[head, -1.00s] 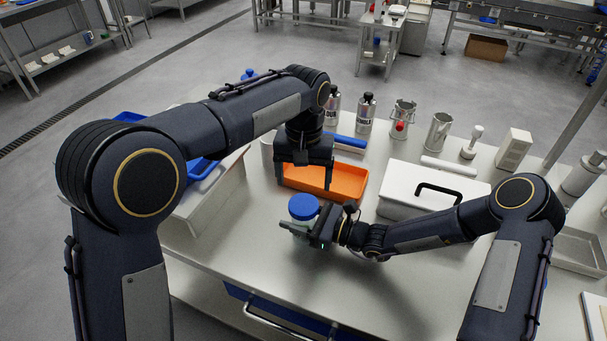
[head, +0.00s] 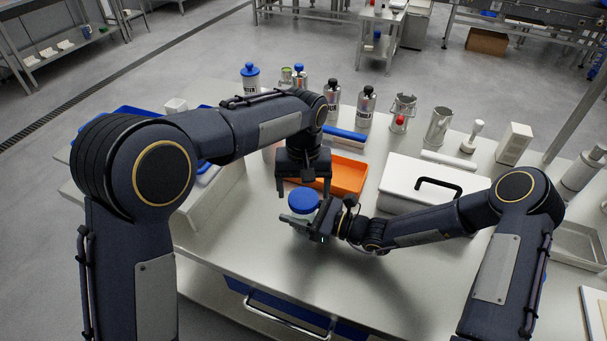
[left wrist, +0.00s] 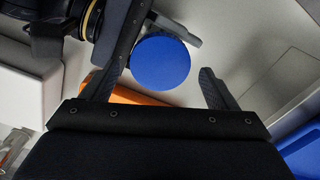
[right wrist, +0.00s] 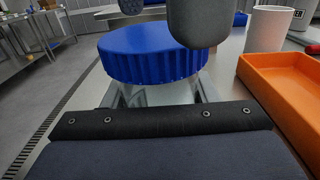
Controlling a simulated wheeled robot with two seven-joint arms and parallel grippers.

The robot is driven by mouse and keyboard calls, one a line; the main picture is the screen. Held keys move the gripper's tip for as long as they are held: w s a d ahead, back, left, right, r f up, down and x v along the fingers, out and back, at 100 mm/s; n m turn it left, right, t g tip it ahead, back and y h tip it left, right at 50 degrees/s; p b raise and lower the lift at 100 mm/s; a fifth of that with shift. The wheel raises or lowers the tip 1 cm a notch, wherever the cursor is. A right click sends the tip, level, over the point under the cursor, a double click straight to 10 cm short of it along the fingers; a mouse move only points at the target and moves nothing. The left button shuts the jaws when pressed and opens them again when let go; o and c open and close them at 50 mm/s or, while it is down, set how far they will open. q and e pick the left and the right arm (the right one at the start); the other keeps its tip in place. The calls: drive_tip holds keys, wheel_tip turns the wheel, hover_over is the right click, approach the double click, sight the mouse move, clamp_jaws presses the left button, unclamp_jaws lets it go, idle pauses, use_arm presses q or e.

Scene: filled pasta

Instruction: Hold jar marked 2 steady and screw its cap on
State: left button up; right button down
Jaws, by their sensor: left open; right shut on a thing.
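The jar (head: 300,222) stands on the table with its blue cap (head: 303,201) sitting on top; no number on it can be read. My right gripper (head: 307,230) is shut around the jar's clear body, below the cap; the right wrist view shows the cap (right wrist: 150,52) close up above the jar body (right wrist: 150,94). My left gripper (head: 305,187) is open, pointing down just above and behind the cap. In the left wrist view the cap (left wrist: 160,62) lies between and beyond the open fingertips (left wrist: 155,78), nearer the left finger.
An orange tray (head: 348,174) lies just behind the jar. A white box with a black handle (head: 400,190) stands to the right. Metal bottles (head: 365,108) and cans (head: 438,125) line the back. The table front is clear.

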use_arm(q)
drive_tip(key=shift+f, duration=1.15)
drive_tip(key=c, duration=1)
drive_tip(key=m, duration=0.5)
drive_tip(key=o, duration=1.1)
drive_tip(key=shift+c, duration=0.2)
drive_tip(key=shift+r, duration=0.1)
drive_tip(key=shift+r, duration=2.2)
drive_tip(key=shift+c, duration=0.3)
